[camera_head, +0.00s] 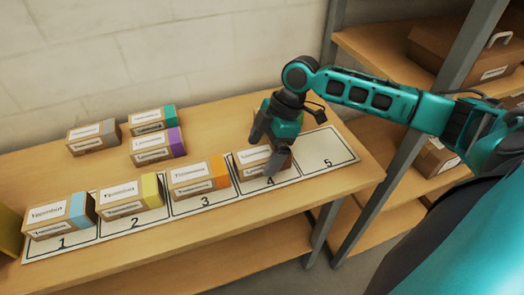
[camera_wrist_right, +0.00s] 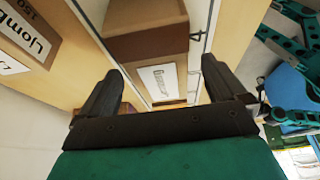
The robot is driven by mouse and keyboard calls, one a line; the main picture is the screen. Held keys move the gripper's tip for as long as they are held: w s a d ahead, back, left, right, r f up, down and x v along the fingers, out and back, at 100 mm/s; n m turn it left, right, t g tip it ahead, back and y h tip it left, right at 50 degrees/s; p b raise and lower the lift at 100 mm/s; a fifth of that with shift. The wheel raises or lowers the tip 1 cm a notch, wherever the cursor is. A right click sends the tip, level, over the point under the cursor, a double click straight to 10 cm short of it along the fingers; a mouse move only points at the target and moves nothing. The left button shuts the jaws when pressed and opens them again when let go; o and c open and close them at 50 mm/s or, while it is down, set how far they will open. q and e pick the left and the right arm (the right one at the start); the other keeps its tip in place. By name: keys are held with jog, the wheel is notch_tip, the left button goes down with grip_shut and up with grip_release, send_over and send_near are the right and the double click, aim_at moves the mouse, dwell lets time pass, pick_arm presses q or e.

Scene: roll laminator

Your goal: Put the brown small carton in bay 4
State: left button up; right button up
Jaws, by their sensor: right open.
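The brown small carton (camera_head: 250,156) stands in bay 4 (camera_head: 285,176) of the white numbered strip, partly hidden by my right gripper. My right gripper (camera_head: 266,148) reaches down over it from above, fingers apart. In the right wrist view, the carton (camera_wrist_right: 150,45) with its white label lies between and beyond the two open fingertips (camera_wrist_right: 160,68). I cannot tell whether a finger touches it. My left gripper is not in view.
Bays 1, 2 and 3 hold cartons with blue (camera_head: 77,208), yellow (camera_head: 150,190) and orange (camera_head: 218,172) bands. Bay 5 (camera_head: 325,150) is empty. Grey-, green- and purple-banded cartons (camera_head: 160,147) stand behind. A shelf rack post (camera_head: 395,165) rises at the right.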

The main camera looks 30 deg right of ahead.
jog(key=p+v, duration=0.1)
jog(key=v, duration=1)
jog(key=shift+d+r, duration=0.2)
jog(key=shift+r, duration=0.15)
jog(key=shift+s, duration=0.1)
